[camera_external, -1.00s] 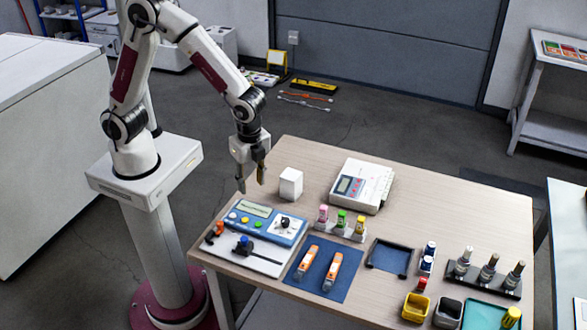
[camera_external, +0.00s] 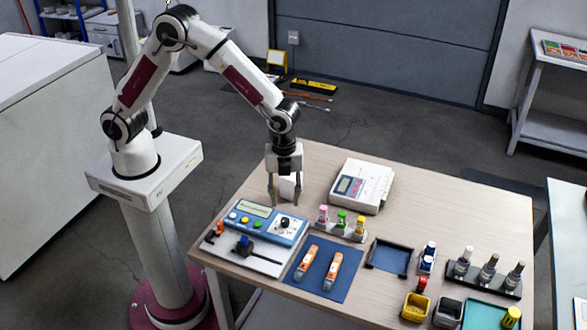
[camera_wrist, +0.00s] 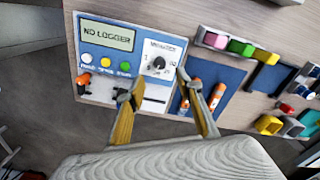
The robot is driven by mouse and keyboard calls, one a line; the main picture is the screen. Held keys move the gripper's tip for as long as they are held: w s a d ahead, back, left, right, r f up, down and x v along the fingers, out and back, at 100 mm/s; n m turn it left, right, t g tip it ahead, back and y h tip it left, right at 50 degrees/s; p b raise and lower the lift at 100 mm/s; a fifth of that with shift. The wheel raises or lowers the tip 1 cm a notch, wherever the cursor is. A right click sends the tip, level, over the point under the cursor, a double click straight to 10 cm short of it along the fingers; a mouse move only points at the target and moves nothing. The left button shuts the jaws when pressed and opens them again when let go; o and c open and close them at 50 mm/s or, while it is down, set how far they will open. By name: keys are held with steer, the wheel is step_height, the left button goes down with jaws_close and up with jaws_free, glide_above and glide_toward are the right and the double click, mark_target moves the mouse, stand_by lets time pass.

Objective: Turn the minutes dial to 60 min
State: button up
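The minutes dial (camera_external: 285,224) is a dark round knob on a white plate at the right of the blue control panel (camera_external: 240,223). In the wrist view the dial (camera_wrist: 158,63) sits under the word MINUTES, and the panel's display (camera_wrist: 108,37) reads NO LOGGER. I cannot read clearly which mark the knob points to. My gripper (camera_external: 285,200) is open and empty, pointing down above and behind the dial, apart from it. In the wrist view its fingertips (camera_wrist: 160,76) lie to either side of and just below the dial.
A row of pink, green and yellow capped items (camera_external: 341,222) is right of the panel. Orange tools lie on a blue mat (camera_external: 318,268). A white device (camera_external: 361,186) stands at the back.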

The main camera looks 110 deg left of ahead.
mark_target(285, 220)
steer(key=shift+f, duration=0.1)
steer(key=shift+f, duration=3.8)
jaws_close()
